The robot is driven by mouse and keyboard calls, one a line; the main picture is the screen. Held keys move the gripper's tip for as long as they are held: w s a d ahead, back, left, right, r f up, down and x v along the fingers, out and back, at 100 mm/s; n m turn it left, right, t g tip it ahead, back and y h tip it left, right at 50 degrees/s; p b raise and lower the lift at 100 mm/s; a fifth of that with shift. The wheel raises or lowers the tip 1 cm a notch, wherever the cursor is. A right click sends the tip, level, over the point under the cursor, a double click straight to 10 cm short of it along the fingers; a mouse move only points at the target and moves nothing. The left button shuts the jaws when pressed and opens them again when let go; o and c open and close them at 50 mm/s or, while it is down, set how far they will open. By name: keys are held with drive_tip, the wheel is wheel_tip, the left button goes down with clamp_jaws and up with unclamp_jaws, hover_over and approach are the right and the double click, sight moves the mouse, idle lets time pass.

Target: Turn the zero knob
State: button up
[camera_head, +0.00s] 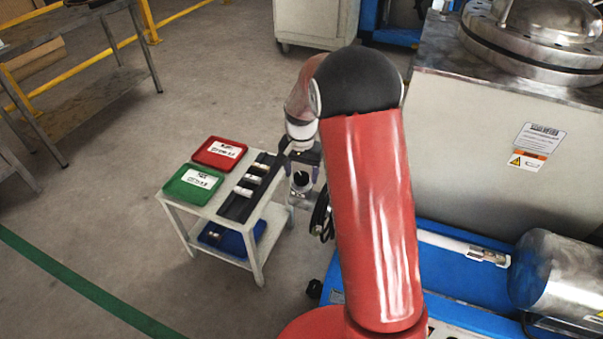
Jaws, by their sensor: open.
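I cannot make out the zero knob for certain in the head view. My gripper (302,181) is open and points down at the right side of the small white table. A small metallic cylinder with a dark top (301,184) shows between or just behind the fingers; I cannot tell whether they touch it. A black round part (321,214) shows just right of and below the gripper. My red arm hides most of that part and whatever lies behind it.
The white table (256,258) carries a red tray (219,153), a green tray (193,184) and a black rack (238,208) of small pieces. A blue tray (231,240) is on its lower shelf. A large metal vessel (480,150) and blue machine (450,275) fill the right.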

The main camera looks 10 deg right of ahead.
drive_tip(key=shift+f, duration=0.35)
drive_tip(key=c, duration=1)
drive_tip(key=shift+n, duration=0.3)
drive_tip(key=shift+n, duration=2.8)
